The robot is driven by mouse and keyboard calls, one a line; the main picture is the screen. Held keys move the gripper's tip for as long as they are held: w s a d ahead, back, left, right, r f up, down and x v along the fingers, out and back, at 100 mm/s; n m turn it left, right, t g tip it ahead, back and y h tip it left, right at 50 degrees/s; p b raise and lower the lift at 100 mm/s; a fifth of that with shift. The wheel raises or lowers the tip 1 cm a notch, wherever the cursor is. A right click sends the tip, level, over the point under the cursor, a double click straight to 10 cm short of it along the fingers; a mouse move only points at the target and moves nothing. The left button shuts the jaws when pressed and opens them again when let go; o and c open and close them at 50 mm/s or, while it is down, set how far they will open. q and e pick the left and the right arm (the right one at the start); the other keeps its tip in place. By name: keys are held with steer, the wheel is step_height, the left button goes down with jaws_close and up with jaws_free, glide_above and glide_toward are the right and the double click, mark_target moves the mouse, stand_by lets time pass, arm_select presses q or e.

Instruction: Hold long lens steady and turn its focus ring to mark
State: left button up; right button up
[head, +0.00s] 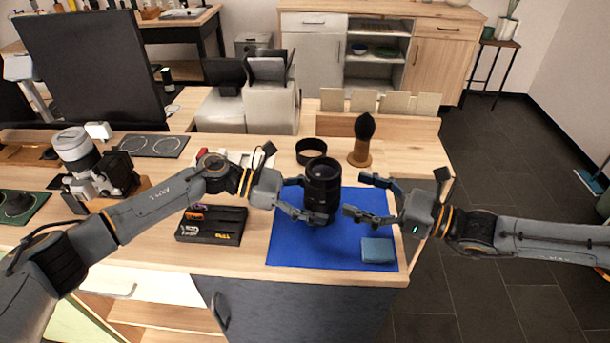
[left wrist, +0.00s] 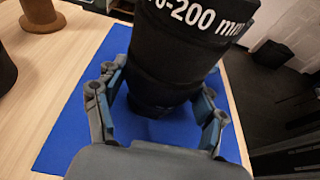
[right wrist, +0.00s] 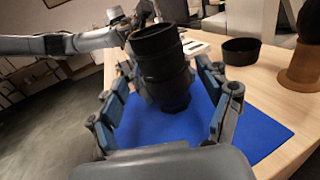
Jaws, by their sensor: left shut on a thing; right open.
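The long lens (head: 323,184) is black and stands upright on the blue mat (head: 284,248). My left gripper (head: 318,213) is shut on the lower part of the lens from the left. My right gripper (head: 358,196) is open and empty, just to the right of the lens. In the right wrist view the lens (right wrist: 162,68) stands ahead, between the spread fingers (right wrist: 168,100) but apart from them. The focus mark cannot be made out.
A blue-grey cloth (head: 377,250) lies at the mat's front right. A black ring-shaped hood (head: 311,151) and a brush on a wooden stand (head: 361,142) are behind. A black tray (head: 212,225) is left of the mat. A camera (head: 93,172) stands farther left.

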mark_target(306, 177)
steer(key=x, duration=1.2)
steer(key=shift+s, duration=0.1)
steer(key=c, duration=1.1)
steer(key=shift+d, duration=0.1)
steer(key=shift+c, duration=0.3)
